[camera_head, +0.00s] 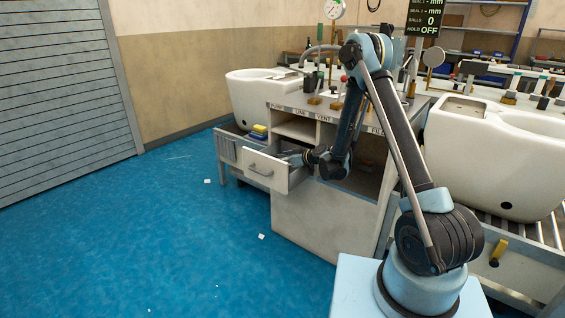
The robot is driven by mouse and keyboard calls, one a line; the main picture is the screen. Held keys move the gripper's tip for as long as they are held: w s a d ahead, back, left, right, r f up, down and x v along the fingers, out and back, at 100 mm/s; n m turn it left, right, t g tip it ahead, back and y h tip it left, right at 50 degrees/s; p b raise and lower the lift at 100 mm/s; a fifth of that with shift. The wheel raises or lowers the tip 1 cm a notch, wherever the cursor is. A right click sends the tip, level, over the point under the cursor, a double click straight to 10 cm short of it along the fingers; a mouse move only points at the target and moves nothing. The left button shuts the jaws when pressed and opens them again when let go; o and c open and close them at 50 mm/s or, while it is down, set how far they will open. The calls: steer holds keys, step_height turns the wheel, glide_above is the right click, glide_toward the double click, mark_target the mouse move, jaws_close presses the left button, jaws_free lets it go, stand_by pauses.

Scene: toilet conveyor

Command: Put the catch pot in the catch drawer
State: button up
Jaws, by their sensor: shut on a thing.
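A pale drawer (270,178) with a bar handle stands pulled out from the front of the grey-topped bench. I take it to be the catch drawer; no label on it can be read. My gripper (293,157) points left, low over the right part of this open drawer. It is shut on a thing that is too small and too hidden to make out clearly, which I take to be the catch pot. Whether the pot touches the drawer floor cannot be told.
A side tray (227,149) with yellow and blue items (259,131) sits left of the drawer. White toilet bowls (262,95) (495,150) flank the bench (290,103). An open shelf space (296,128) lies above the drawer. The blue floor (150,225) at left is mostly free, with small white scraps.

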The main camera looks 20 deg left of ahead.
steer(key=o, duration=1.1)
steer(key=shift+f, duration=0.1)
